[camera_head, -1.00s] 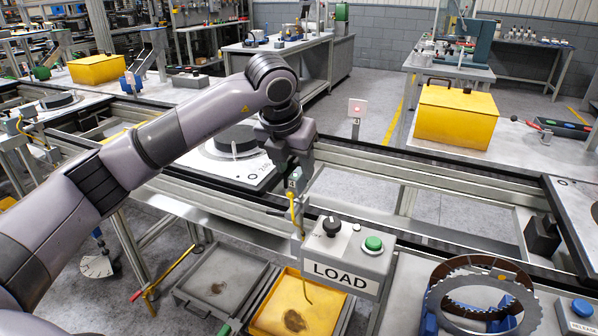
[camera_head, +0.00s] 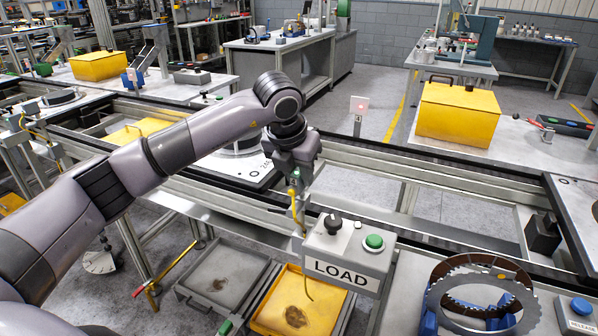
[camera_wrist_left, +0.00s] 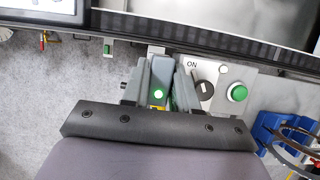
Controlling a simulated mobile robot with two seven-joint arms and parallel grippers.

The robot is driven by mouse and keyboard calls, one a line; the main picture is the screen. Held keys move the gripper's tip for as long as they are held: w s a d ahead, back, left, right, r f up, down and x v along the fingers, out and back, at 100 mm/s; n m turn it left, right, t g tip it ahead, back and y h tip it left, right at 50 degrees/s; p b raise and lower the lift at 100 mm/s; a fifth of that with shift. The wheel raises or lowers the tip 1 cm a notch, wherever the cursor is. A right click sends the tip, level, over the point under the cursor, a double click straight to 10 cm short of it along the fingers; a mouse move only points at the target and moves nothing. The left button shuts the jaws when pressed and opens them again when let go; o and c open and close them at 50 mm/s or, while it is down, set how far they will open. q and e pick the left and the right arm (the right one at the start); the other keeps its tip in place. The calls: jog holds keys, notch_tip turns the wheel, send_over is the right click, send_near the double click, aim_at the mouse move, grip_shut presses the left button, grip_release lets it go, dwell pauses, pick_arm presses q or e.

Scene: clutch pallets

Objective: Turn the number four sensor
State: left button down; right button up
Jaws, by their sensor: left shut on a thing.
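My left gripper (camera_head: 296,178) reaches down over the near rail and is shut on a small sensor (camera_wrist_left: 158,94). The sensor shows as a grey block with a lit green light between the fingers in the left wrist view. A yellow plug and cable (camera_head: 292,194) hang below it in the head view. The fingers hide most of the sensor, and I cannot read a number on it. Across the conveyor stands a white plate (camera_head: 359,105) with a red spot, above a small tag marked 4 (camera_head: 357,127). My right gripper is not in view.
Just right of the gripper is the LOAD box (camera_head: 345,264) with a black knob (camera_head: 332,223) and green button (camera_head: 374,242). A toothed ring (camera_head: 481,296) sits at the lower right. A yellow tray (camera_head: 275,316) lies below. A pallet (camera_head: 228,168) is behind the wrist.

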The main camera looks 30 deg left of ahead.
pick_arm(q)
jog(key=m, duration=0.1)
jog(key=m+h+b, duration=0.1)
jog(key=shift+a+m, duration=0.2)
jog(key=shift+m, duration=0.1)
jog(key=shift+w+a+r+m+g+h, duration=0.15)
jog(key=shift+m+h, duration=0.3)
jog(key=shift+m, duration=0.65)
jog(key=shift+a+f+m+g+h, duration=0.15)
jog(key=shift+m+h, duration=0.3)
jog(key=shift+m, duration=0.65)
jog(key=shift+d+r, duration=0.1)
jog(key=c, duration=1)
grip_release()
jog(key=shift+o, duration=0.2)
jog(key=v, duration=0.7)
jog(key=shift+b, duration=0.45)
